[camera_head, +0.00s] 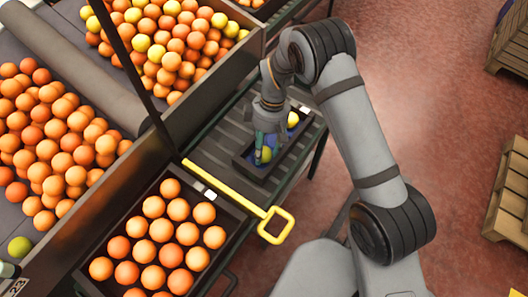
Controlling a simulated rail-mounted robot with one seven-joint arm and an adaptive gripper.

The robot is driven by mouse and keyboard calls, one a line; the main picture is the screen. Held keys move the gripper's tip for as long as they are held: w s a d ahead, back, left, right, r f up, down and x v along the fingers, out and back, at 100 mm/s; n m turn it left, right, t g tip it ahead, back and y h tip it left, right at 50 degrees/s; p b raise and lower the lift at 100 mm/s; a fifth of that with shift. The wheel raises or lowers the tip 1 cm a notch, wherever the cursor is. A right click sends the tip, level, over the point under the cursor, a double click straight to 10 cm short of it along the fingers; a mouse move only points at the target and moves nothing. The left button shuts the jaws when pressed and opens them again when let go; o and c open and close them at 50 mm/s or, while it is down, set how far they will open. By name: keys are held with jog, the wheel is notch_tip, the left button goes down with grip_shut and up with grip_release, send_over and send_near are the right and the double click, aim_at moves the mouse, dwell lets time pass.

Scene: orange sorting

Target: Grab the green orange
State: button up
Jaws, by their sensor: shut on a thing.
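My gripper (262,157) reaches down into a small dark tray (243,163) on the roller conveyor. It is shut on a yellow-green orange (267,154) low in the tray; the fingers hide part of the fruit. A second yellow-green orange (293,119) lies at the tray's far end, apart from the gripper. Another green orange (19,247) lies at the lower left, beside the big pile of oranges.
Large bins of oranges (60,140) fill the left. Wooden pallets (509,195) stand at the right on open red floor.

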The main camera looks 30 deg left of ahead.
jog(key=shift+d+f, duration=0.2)
jog(key=shift+f, duration=0.05)
jog(key=shift+c, duration=0.3)
